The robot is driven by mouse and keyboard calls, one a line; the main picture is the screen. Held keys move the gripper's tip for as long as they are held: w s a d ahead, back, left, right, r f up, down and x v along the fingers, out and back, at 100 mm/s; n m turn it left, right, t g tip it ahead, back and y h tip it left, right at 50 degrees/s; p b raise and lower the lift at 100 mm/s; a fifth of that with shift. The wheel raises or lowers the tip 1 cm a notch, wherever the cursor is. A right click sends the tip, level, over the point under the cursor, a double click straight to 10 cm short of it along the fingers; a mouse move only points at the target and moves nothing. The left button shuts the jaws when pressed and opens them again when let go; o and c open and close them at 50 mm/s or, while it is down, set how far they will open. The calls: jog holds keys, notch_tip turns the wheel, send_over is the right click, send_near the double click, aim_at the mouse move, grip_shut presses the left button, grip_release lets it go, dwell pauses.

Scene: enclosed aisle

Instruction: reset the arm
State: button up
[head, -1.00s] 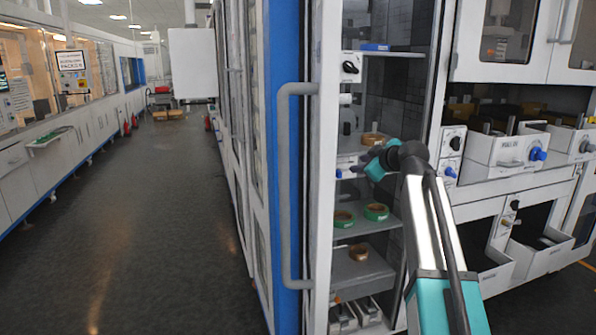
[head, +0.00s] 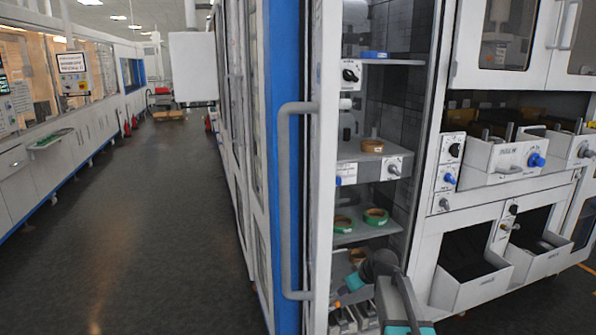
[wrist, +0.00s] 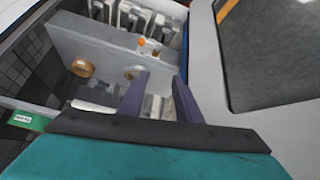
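My gripper (head: 357,281) is teal and black, low in front of the open cabinet's bottom shelves in the head view. In the wrist view its two dark purple fingers (wrist: 160,88) stand apart with nothing held between them. Past the fingers, the wrist view shows a grey shelf panel (wrist: 100,48) with a tan ring (wrist: 82,67), and a second round tan piece (wrist: 135,72) near the left finger. In the head view a tan ring (head: 358,256) sits just above the gripper, partly hidden by my arm.
Two green rings (head: 375,216) lie on the shelf above, and another tan ring (head: 371,146) lies higher. A grey door handle (head: 290,200) stands left of the opening. White bins (head: 503,155) stand to the right. The aisle floor (head: 150,220) at left is clear.

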jog(key=s+a+f+m+g+h+p, duration=0.1)
jog(key=s+f+m+g, duration=0.15)
jog(key=s+f, duration=0.85)
jog(key=s+a+f+m+g+p, duration=0.1)
jog(key=s+f+g, duration=0.2)
jog(key=s+f, duration=0.85)
jog(key=s+d+f+m+g+h+p, duration=0.1)
jog(key=s+f+g, duration=0.2)
jog(key=s, duration=1.1)
jog(key=s+d+f+m+g+h+p, duration=0.1)
jog(key=s+f, duration=0.6)
jog(key=s, duration=0.7)
jog(key=shift+s+f+m+g, duration=0.4)
jog(key=shift+m+g, duration=0.05)
jog(key=shift+g, duration=0.6)
jog(key=shift+c, duration=0.2)
